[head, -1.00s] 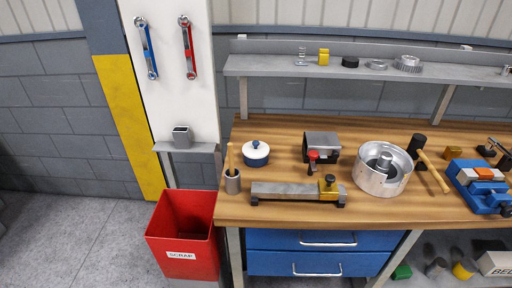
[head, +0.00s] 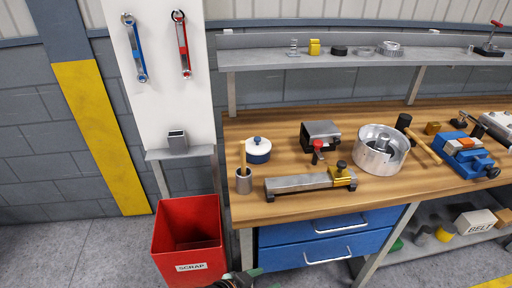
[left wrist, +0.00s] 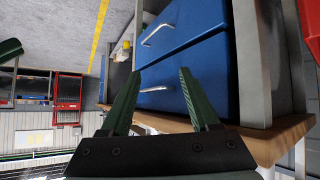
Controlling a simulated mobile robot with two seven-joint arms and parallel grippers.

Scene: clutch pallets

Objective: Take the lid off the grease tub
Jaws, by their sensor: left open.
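The grease tub (head: 258,155) is a small round blue pot near the left end of the wooden bench. My left gripper (head: 240,279) just enters at the bottom edge of the head view, below the bench front and beside the red bin, well away from the tub. In the left wrist view my left gripper (left wrist: 156,74) has its two green fingers spread, with nothing between them, facing the blue drawers. The tub is not seen in that view. My right gripper is not in view.

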